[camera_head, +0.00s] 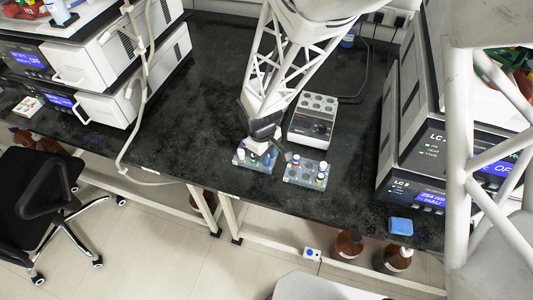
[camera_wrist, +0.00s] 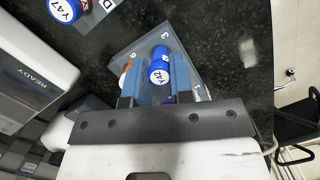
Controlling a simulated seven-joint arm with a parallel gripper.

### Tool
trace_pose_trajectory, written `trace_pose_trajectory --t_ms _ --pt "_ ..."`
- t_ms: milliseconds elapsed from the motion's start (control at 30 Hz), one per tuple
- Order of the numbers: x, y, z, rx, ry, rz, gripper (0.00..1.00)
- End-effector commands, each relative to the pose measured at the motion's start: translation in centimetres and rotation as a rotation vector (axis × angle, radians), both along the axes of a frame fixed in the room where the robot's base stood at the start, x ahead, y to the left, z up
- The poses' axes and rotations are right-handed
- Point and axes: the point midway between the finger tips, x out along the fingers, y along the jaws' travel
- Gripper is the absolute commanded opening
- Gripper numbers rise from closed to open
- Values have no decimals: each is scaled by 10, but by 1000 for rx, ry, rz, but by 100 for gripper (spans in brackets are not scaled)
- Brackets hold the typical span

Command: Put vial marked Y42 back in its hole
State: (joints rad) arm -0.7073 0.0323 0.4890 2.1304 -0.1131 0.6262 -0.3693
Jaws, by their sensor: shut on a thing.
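A blue-capped vial (camera_wrist: 160,68) with a white label on top that appears to read Y42 stands between my gripper's two blue finger pads in the wrist view. My gripper (camera_wrist: 163,88) is shut on it. In the head view my gripper (camera_head: 265,141) is low over the left grey rack (camera_head: 241,161), and it hides part of that rack and the held vial. The rack, marked 3, also shows under the vial in the wrist view (camera_wrist: 143,48). I cannot tell whether the vial's lower end is inside a hole.
A second rack (camera_head: 292,179) with several vials stands just right. A blue cap marked Y47 (camera_wrist: 65,9) shows at the wrist view's upper left. A grey block instrument with round wells (camera_head: 313,120) stands behind. Bare black bench (camera_head: 200,135) lies left.

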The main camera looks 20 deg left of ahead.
Motion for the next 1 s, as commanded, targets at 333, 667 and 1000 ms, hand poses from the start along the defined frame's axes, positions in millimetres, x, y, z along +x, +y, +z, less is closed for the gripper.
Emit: trace_pose_trajectory --t_ms 333,667,1000 --pt "0 0 -7 -1 0 0 5" --pt "0 0 -9 0 0 0 5" --pt "0 0 -9 0 0 0 51"
